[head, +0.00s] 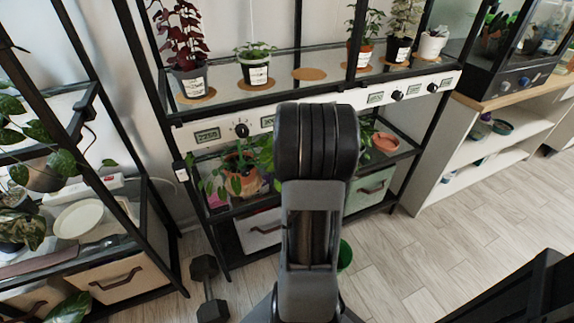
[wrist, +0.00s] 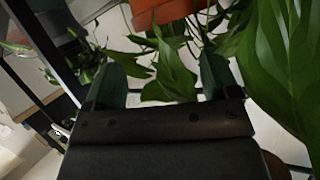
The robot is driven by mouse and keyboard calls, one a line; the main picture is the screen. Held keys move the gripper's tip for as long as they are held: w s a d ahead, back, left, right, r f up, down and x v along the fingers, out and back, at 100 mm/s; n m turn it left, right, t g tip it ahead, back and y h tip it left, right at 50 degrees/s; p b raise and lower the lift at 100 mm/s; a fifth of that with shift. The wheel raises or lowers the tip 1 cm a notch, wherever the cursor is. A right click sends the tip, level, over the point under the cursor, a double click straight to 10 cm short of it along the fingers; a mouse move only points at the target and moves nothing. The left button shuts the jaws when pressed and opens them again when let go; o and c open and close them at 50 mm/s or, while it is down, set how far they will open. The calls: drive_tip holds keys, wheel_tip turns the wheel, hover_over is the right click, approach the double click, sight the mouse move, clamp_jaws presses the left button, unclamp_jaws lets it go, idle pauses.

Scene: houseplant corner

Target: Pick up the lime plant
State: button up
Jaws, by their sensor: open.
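No plant in view is marked clearly enough for me to say which is the lime plant. A small bright green plant in a black, labelled pot (head: 256,72) stands on the upper shelf. A broad-leaved green plant in a terracotta pot (head: 243,182) stands on the lower shelf, partly behind my arm. In the wrist view my gripper (wrist: 162,82) is open, with green leaves (wrist: 172,75) showing between and beyond its fingers. An orange-red pot (wrist: 160,12) shows at the top of that view. In the head view my arm hides the gripper.
Large leaves (wrist: 285,60) crowd the right of the wrist view. A red-leaved plant (head: 183,35) and other potted plants share the upper shelf, with a bare cork mat (head: 310,74) among them.

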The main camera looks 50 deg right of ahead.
drive_tip(key=shift+b+x, duration=1.2)
drive_tip(key=shift+x, duration=3.35)
drive_tip(key=shift+s+d+f, duration=0.1)
drive_tip(key=shift+s+f, duration=0.05)
drive_tip(key=shift+c, duration=0.2)
drive_tip(key=c, duration=1)
drive_tip(key=shift+c, duration=0.7)
drive_tip(key=shift+r, duration=0.25)
